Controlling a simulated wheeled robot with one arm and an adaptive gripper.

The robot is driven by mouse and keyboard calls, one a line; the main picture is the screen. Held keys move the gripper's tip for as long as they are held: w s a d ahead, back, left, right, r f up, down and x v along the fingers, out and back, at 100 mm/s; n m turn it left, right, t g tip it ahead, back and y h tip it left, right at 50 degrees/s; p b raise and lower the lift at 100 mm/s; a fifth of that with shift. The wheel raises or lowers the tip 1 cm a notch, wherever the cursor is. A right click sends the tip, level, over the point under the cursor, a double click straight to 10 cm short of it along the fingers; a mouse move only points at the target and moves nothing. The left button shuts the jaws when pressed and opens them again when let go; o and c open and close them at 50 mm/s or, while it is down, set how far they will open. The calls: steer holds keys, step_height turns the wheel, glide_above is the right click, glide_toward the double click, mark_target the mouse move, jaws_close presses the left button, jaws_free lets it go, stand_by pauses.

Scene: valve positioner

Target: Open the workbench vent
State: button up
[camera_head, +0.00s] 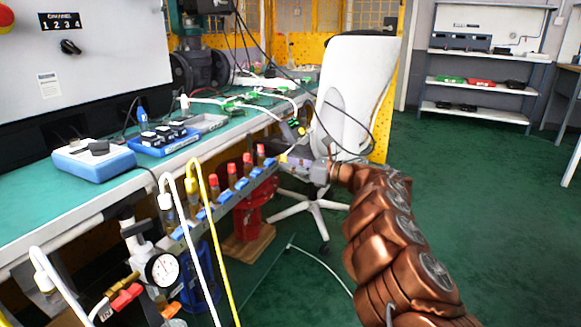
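A metal manifold rail (228,196) runs along the front edge of the workbench (100,200). Several upright red-capped fittings (213,182) and blue handles (202,215) line it. At its near end are a round pressure gauge (162,269) and a red handle (126,297). I cannot tell which fitting is the workbench vent. My copper-coloured arm reaches in from the lower right. My gripper (301,163) is at the far end of the rail, close to its last fittings. Contact cannot be made out, and the fingertips are too small to tell open from shut.
White (190,235) and yellow (211,240) hoses hang in front of the rail. A white chair (350,85) stands just beyond my gripper. A red valve body (250,215) sits on the floor below. Green floor is clear at right, before shelves (478,80).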

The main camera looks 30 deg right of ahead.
steer(key=shift+c, duration=0.3)
jaws_close()
